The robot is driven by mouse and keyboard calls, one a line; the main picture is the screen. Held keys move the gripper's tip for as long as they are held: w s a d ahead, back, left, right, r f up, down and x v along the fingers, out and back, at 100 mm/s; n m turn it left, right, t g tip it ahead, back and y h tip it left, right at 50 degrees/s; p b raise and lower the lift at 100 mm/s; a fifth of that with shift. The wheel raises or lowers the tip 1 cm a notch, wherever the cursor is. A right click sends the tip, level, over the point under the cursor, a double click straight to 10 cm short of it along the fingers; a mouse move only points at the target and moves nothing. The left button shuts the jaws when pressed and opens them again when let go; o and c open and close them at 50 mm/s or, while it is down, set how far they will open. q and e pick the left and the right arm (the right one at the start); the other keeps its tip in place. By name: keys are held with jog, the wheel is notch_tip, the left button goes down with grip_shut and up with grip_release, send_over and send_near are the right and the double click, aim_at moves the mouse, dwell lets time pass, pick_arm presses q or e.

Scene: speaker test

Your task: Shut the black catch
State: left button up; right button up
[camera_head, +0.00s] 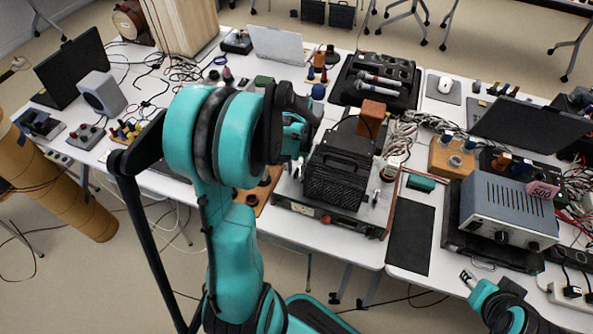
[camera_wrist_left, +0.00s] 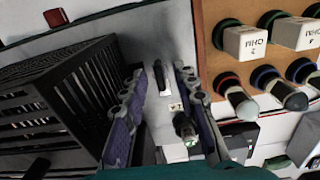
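My left gripper (camera_wrist_left: 163,88) is open in the left wrist view, with its two purple-lined fingers apart and nothing clasped between them. Between and beyond the fingers is a grey metal plate with a small upright metal piece (camera_wrist_left: 159,75) and a small black part with a green end (camera_wrist_left: 184,128). I cannot tell for certain which of these is the black catch. A black ribbed box (camera_head: 338,178) stands on the flat metal unit (camera_head: 350,216), close to my left gripper. In the head view my left wrist hides the fingertips. My right gripper (camera_head: 468,278) is low at the right; its opening is unclear.
A wooden board with labelled blocks (camera_wrist_left: 243,42) and dark round posts is right of the fingers in the left wrist view. A dark mat (camera_head: 411,238) lies bare near the front edge. Cables crowd the back.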

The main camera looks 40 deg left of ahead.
pick_arm(q)
grip_shut()
jog(key=shift+m, duration=0.3)
jog(key=m, duration=1.1)
jog(key=shift+m, duration=0.4)
jog(key=m, duration=0.5)
jog(key=shift+m, duration=0.3)
dwell(0.3)
